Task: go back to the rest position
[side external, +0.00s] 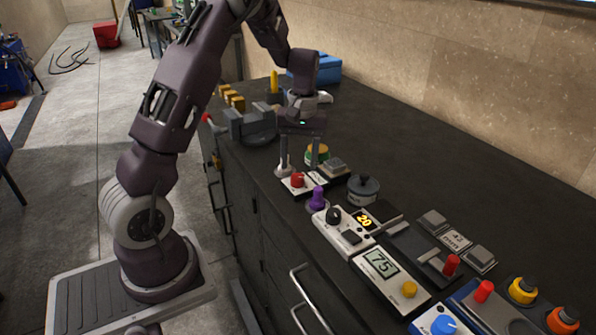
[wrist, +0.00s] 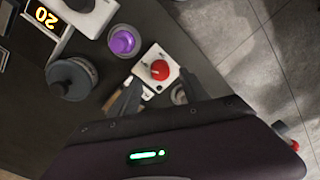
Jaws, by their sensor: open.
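My gripper (side external: 299,155) hangs over the dark bench, pointing down, with its two fingers apart and nothing between them. It is above the far end of the white panel with a red knob (side external: 298,180). In the wrist view my gripper's fingers (wrist: 158,95) show at the lower middle, spread on either side of that white panel, with the red knob (wrist: 160,70) just beyond them. I cannot tell whether the fingertips touch anything.
A purple knob (side external: 318,198), a dark lidded pot (side external: 363,190) and control boxes reading 20 (side external: 364,219) and 75 (side external: 380,262) stand nearer the camera. A grey vise (side external: 250,126) and blue box (side external: 325,68) are behind. The bench (side external: 440,170) is clear towards the wall.

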